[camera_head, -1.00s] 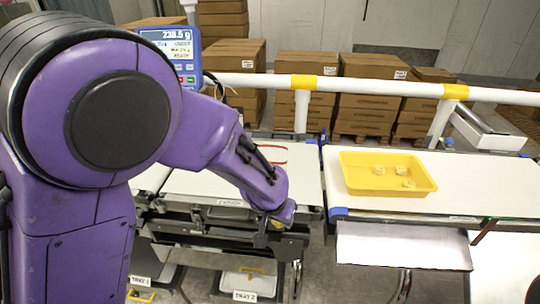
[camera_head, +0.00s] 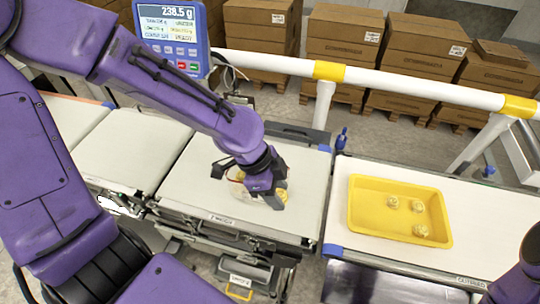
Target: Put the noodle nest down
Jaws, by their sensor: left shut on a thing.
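My left gripper (camera_head: 274,194) is over the white weighing belt (camera_head: 190,190), pointing down. It is shut on a pale yellow noodle nest (camera_head: 282,186), which is mostly hidden by the fingers. A small yellowish item with a red line (camera_head: 238,175) shows just left of the gripper, partly hidden by it. I cannot tell whether the held nest touches anything below. Three more noodle nests (camera_head: 418,205) lie in the yellow tray (camera_head: 375,222) on the right table. My right gripper is out of view; only part of that arm shows at the lower right.
The blue scale display (camera_head: 172,38) reads 238.5 g behind the belt. A white rail (camera_head: 400,82) runs behind the belt and table. Brown cartons (camera_head: 345,38) stand beyond it. The table right of the yellow tray (camera_head: 490,225) is clear.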

